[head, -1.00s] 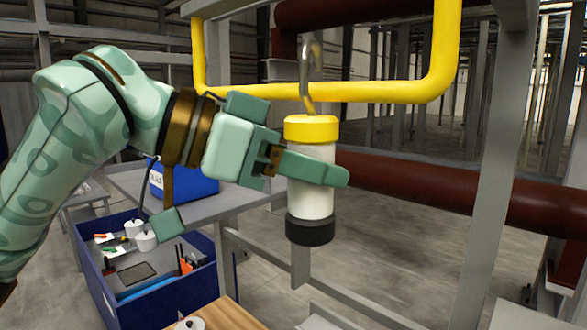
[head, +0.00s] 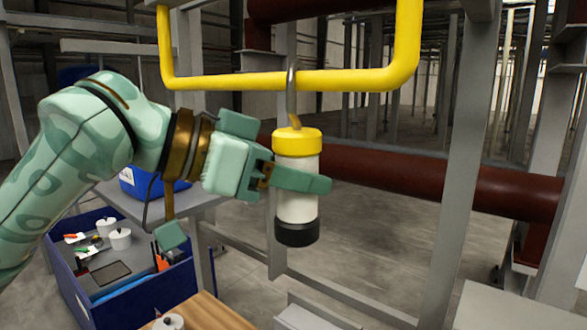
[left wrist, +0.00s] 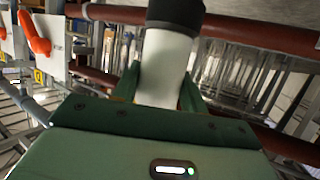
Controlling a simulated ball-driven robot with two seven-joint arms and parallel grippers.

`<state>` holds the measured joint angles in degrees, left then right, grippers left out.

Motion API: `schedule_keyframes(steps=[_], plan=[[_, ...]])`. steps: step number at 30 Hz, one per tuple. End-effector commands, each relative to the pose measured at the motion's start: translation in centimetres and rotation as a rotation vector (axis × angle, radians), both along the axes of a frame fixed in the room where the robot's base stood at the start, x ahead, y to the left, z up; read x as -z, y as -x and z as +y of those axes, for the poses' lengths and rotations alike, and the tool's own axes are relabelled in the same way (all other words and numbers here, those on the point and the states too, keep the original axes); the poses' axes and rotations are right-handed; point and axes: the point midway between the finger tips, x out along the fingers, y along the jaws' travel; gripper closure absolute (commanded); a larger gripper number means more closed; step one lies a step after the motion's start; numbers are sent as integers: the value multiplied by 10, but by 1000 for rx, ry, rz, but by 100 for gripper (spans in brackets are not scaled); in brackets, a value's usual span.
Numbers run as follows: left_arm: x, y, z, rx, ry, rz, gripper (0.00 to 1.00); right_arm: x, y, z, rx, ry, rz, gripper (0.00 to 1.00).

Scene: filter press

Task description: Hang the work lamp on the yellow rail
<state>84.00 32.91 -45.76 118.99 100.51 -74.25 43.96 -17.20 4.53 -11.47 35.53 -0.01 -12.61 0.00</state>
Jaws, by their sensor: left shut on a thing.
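The work lamp (head: 297,190) is a white cylinder with a yellow cap on top, a black lower end and a grey metal hook. My left gripper (head: 300,183) is shut on its white body and holds it upright. The yellow rail (head: 240,82) runs across the top of the head view. The lamp's hook crosses in front of the rail and reaches above it; whether it bears on the rail I cannot tell. In the left wrist view the lamp (left wrist: 165,65) stands between the two fingers, its black end at the top edge. My right gripper is not in view.
A blue bin (head: 130,275) with white pots and tools stands at lower left, near a grey table (head: 190,203) with a blue box (head: 140,183). A dark red pipe (head: 430,178) runs behind the lamp. A grey post (head: 455,170) stands to the right.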

Motion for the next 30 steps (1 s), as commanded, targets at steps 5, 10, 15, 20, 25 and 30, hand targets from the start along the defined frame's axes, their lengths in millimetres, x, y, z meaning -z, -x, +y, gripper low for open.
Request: schedule_keyframes(steps=[5,10,15,20,25,30], plan=[[-1,0,0,0,1,0,40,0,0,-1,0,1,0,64],[0,0,0,0,1,0,32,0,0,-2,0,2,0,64],[0,0,0,0,0,0,32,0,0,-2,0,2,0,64],[-1,0,1,-1,0,0,32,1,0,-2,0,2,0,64],[-7,8,19,-4,0,-4,32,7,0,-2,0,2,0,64],[-21,26,57,-7,1,-5,32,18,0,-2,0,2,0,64]])
